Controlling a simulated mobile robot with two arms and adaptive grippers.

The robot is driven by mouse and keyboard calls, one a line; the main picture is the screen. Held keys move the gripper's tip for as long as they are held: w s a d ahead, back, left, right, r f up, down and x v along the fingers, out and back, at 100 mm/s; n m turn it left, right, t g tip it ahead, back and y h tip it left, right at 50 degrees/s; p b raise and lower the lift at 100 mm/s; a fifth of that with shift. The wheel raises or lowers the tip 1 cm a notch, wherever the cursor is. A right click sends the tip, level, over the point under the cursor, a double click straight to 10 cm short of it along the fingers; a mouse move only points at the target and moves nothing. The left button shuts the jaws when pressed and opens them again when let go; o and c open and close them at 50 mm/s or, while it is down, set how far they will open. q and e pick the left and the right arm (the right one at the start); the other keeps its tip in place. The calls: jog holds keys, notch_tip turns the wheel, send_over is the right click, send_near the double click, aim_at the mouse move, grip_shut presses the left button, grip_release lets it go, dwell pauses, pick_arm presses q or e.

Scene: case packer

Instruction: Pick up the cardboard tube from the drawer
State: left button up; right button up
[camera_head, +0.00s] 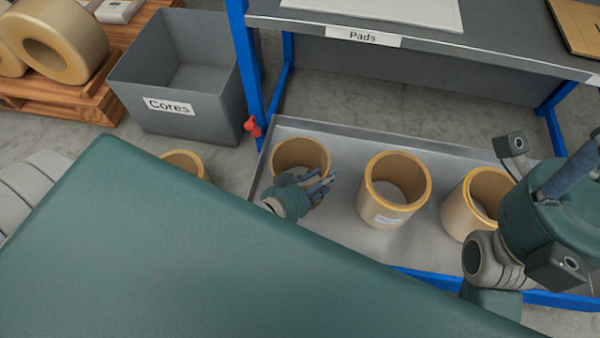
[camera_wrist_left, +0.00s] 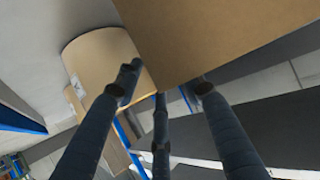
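Three tan cardboard tubes stand upright in the grey metal drawer (camera_head: 345,222) in the head view: a left tube (camera_head: 300,154), a middle tube (camera_head: 392,213) with a white label, and a right tube (camera_head: 458,217). My left gripper (camera_head: 322,184) is at the near side of the left tube and covers part of it. Its fingers point right. In the left wrist view, the left gripper (camera_wrist_left: 165,85) has its three fingers spread, with nothing between them. A large tan wall (camera_wrist_left: 225,35) fills the top, close past the fingertips. A labelled tube (camera_wrist_left: 98,62) stands farther left. My right gripper is not visible.
A grey bin marked Cores (camera_head: 180,122) stands on the floor at the upper left, near a wooden pallet (camera_head: 60,100). Another tube (camera_head: 185,160) is partly hidden behind my green body. The Pads shelf (camera_head: 480,45) and its blue posts overhang the drawer's back.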

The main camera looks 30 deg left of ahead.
pick_arm(q)
grip_shut()
jog(key=shift+r, duration=0.2)
